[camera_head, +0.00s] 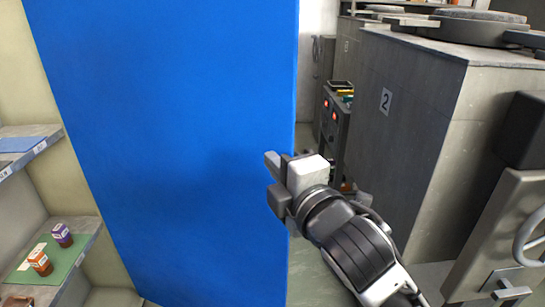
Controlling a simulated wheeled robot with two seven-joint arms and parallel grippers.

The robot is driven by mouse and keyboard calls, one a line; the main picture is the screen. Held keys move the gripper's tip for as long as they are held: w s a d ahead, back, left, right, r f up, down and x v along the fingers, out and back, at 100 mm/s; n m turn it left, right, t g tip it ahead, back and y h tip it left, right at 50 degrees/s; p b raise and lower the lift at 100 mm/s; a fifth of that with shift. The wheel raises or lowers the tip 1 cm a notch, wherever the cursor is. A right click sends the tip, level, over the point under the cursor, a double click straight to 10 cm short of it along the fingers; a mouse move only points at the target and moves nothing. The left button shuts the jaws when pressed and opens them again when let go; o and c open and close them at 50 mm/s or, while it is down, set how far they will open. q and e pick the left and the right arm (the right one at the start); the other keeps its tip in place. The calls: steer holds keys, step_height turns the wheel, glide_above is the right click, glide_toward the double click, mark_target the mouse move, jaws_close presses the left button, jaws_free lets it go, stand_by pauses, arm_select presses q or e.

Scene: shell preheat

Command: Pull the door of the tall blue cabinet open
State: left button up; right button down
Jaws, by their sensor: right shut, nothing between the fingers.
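The tall blue cabinet (175,110) fills the left and middle of the view as one broad, flat blue face. I cannot tell whether this face is the door or another panel, and no handle or gap shows on it. Its top and bottom run out of the picture. My right gripper (274,174) is shut and empty, in front of the right edge of the blue face. Whether it touches the blue surface I cannot tell. My left gripper is not in view.
Shelves with an orange-labelled jar (40,260) and a purple-labelled jar (62,236) stand at the left. A large grey block marked 2 (405,110) stands at the right. A dark unit with red lights (334,120) stands in the narrow passage between block and cabinet.

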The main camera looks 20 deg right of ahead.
mark_target(263, 133)
steer(key=w, duration=0.2)
steer(key=w+d, duration=0.1)
steer(key=w, duration=0.3)
steer(key=shift+w+d+p, duration=0.25)
steer(key=shift+w+p, duration=0.05)
steer(key=shift+w, duration=0.1)
steer(key=shift+w+d, duration=0.2)
steer(key=shift+w, duration=0.05)
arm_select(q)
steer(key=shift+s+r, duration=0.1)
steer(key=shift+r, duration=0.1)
